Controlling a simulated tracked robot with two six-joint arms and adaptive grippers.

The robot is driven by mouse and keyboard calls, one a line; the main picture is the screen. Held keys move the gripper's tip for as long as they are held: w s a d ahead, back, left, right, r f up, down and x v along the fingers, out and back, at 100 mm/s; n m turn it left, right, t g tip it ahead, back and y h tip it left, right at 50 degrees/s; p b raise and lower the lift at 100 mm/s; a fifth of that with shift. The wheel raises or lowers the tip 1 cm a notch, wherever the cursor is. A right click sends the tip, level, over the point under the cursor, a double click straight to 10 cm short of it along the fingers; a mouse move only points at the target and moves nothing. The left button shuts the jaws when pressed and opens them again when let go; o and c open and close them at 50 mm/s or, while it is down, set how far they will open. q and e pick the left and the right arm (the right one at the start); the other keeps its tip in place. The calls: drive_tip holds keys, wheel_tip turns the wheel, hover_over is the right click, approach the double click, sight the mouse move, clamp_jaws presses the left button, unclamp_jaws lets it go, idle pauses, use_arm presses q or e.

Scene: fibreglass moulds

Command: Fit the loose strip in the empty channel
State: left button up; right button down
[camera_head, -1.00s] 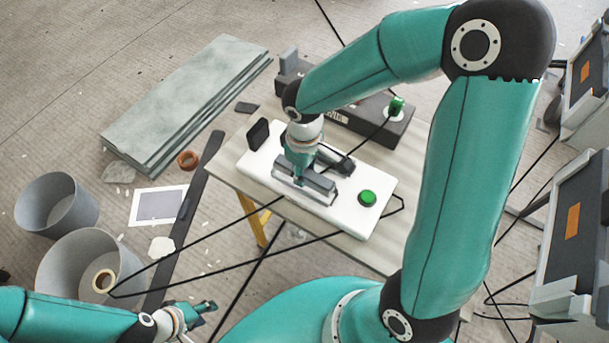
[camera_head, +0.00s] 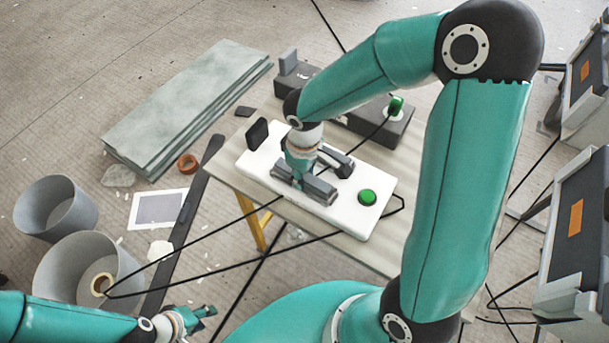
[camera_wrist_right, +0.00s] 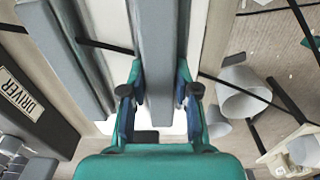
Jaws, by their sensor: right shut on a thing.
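My right gripper (camera_head: 303,185) is low over the white board (camera_head: 350,215) on the table. It is shut on a grey strip (camera_wrist_right: 155,60), which runs lengthwise between the fingers in the right wrist view. A second grey bar (camera_wrist_right: 72,60) lies beside it to the left, apart from it and roughly parallel. The empty channel is not clearly visible, and I cannot tell whether the held strip touches the board. My left gripper (camera_head: 200,318) is at the lower left, away from the table; its finger gap is too small to read.
A green button (camera_head: 368,197) sits on the board's right part, and a black upright piece (camera_head: 257,133) stands at its left end. A dark driver box (camera_head: 378,125) lies behind the board. Grey slabs (camera_head: 190,105) and bins (camera_head: 55,205) are on the floor at left.

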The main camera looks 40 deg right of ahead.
drive_tip(key=c, duration=1.2)
unclamp_jaws()
drive_tip(key=shift+s+a+f, duration=0.1)
drive_tip(key=shift+s+f, duration=0.15)
drive_tip(key=shift+f, duration=0.2)
drive_tip(key=shift+s+a+f, duration=0.1)
drive_tip(key=shift+s+f, duration=0.15)
drive_tip(key=shift+f, duration=0.2)
drive_tip(key=o, duration=0.3)
drive_tip(key=shift+w+d+f, duration=0.15)
drive_tip(key=shift+o, duration=0.3)
drive_tip(key=shift+w+f+g, duration=0.15)
drive_tip(key=shift+w+g, duration=0.1)
drive_tip(key=shift+g, duration=0.05)
drive_tip(key=shift+s+r, duration=0.1)
drive_tip(key=shift+r, duration=0.2)
use_arm(q)
drive_tip(key=shift+w+d+f, duration=0.1)
drive_tip(key=shift+w+f, duration=0.15)
drive_tip(key=shift+f, duration=0.05)
